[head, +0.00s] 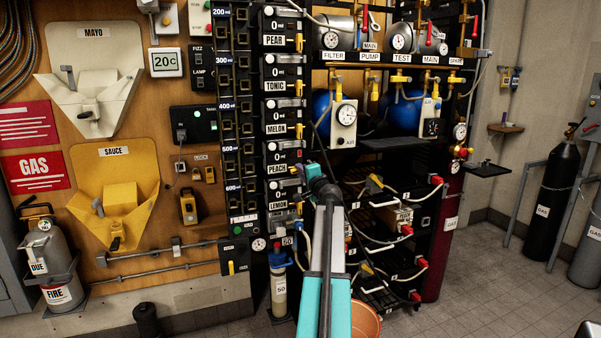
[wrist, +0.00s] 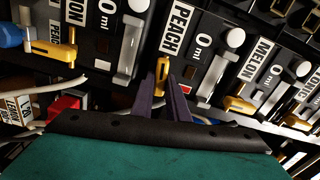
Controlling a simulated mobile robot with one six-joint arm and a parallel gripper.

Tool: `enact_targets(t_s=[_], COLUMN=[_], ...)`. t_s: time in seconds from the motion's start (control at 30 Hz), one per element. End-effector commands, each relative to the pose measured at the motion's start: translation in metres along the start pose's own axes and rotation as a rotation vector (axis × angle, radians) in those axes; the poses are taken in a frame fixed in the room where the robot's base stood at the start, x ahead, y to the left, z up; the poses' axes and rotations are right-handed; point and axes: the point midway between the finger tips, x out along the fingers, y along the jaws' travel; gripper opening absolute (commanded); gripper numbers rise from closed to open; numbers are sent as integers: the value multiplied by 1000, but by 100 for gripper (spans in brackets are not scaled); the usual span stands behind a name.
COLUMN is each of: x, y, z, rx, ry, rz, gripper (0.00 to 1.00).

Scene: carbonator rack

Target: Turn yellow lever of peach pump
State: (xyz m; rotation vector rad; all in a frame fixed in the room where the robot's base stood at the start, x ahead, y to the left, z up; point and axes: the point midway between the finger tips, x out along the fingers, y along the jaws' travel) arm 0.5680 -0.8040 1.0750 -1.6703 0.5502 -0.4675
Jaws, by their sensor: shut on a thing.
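The peach pump (head: 277,170) is a dark panel with a PEACH label in the column of pumps in the head view. It also shows in the wrist view (wrist: 183,32), with a 0 ml readout and a white knob. Its yellow lever (wrist: 161,70) stands between the dark fingers of my gripper (wrist: 164,88), which is shut on it. In the head view my gripper (head: 304,172) is at the right edge of the peach panel. The lever is mostly hidden by the gripper there.
The melon pump (head: 277,128) with its own yellow lever is just above, and the lemon pump (head: 278,204) just below. Cables and shelves with red plugs (head: 407,230) lie to the right. A bottle (head: 279,285) stands below the column.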

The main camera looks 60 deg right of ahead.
Motion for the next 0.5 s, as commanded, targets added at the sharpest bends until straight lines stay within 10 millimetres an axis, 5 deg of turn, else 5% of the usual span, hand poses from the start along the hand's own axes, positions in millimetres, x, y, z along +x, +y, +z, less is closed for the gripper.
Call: enact_targets(t_s=[0.5], x=[-1], y=[-4], z=[3], rx=[185], ry=[-5], rz=[-5], gripper=[0])
